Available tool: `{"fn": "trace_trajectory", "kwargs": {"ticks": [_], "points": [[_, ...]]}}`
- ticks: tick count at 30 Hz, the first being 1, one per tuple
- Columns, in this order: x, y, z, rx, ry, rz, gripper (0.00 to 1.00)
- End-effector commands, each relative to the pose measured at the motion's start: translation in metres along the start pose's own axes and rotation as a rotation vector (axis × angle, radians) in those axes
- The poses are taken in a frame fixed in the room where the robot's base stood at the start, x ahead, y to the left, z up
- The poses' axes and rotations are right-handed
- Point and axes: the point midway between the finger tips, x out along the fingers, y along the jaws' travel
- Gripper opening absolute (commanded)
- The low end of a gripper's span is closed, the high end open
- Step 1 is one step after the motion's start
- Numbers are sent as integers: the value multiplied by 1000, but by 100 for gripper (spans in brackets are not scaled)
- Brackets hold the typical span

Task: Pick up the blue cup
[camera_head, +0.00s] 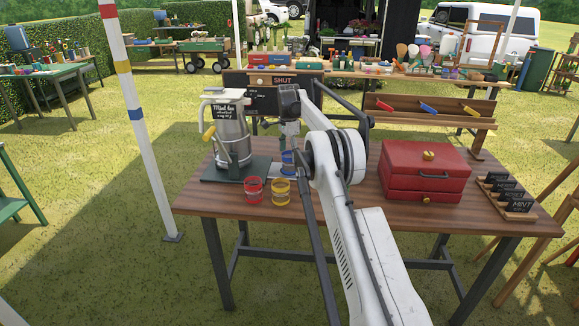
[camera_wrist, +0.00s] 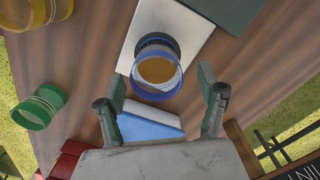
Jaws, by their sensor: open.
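The blue cup (camera_wrist: 158,92) shows below my gripper in the wrist view, its blue rim around an amber-brown inside. It stands over a pale board (camera_wrist: 137,40) on the wooden table. In the head view, the blue cup (camera_head: 288,161) is beside the urn's base, partly hidden by my arm. My gripper (camera_wrist: 162,78) is open and empty, its two dark-green fingers apart, with the tips at either side of the cup's near part in the picture. How far the tips are above it is hard to tell. In the head view, my gripper (camera_head: 289,133) points down over the cup.
A red cup (camera_head: 254,191) and yellow cup (camera_head: 280,191) stand nearby. A steel urn (camera_head: 232,135) stands left; a red box (camera_head: 425,171) stands right. The wrist view shows a green cup (camera_wrist: 38,108) and a blue-and-white object (camera_wrist: 148,124) close to the fingers.

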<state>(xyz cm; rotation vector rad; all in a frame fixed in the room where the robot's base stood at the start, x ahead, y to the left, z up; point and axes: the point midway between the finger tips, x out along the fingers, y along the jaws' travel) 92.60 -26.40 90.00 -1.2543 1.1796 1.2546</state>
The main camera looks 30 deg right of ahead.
Motion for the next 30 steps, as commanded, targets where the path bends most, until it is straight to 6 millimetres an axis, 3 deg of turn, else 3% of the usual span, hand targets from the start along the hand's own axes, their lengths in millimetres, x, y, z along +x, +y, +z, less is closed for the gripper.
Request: {"fn": "trace_trajectory", "kwargs": {"ticks": [12,21,30], "points": [[47,4,-1,0,0,0,71],[52,4,-1,0,0,0,71],[52,4,-1,0,0,0,34]]}}
